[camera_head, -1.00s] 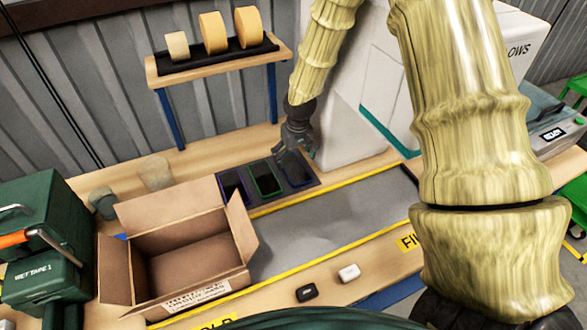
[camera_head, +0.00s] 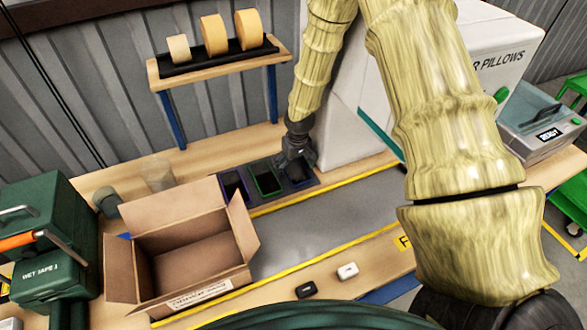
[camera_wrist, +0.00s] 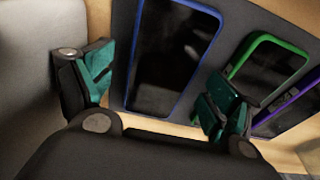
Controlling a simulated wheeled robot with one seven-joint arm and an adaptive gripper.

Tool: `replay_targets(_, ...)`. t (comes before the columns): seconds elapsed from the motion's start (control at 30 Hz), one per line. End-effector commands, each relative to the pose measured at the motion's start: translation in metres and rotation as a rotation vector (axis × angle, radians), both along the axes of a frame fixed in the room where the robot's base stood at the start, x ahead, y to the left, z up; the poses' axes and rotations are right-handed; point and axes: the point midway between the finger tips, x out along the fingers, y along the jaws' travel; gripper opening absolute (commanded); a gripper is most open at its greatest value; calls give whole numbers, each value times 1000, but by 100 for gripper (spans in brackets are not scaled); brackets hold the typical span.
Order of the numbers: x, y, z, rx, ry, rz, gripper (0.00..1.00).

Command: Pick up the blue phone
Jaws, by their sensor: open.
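The blue phone (camera_wrist: 178,58), dark-screened with a blue rim, lies on a dark grey mat. In the wrist view it lies ahead of and between the two fingers of my gripper (camera_wrist: 154,92). The fingers are open with green pads, and nothing is held. In the head view my gripper (camera_head: 297,163) hangs over the right end of the mat (camera_head: 252,200) and hides most of the blue phone. The green-rimmed phone (camera_wrist: 268,68) is beside it, close to my right finger. A purple-rimmed phone (camera_wrist: 291,110) lies beyond that.
A white machine (camera_head: 350,125) stands close to the right of my gripper. A grey strip (camera_head: 310,228) in front is clear. Small black and white cases (camera_head: 347,271) lie nearer.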

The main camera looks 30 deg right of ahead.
Motion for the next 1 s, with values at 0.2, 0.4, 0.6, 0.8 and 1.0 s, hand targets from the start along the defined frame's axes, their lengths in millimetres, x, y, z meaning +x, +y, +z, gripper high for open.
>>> replay_targets(0.2,0,0,0,0,0,0,60)
replay_targets(0.4,0,0,0,0,0,0,35)
replay_targets(0.6,0,0,1,0,0,0,35)
replay_targets(0.8,1,0,6,0,-2,-1,35)
replay_targets(1.0,1,0,23,0,-3,0,35)
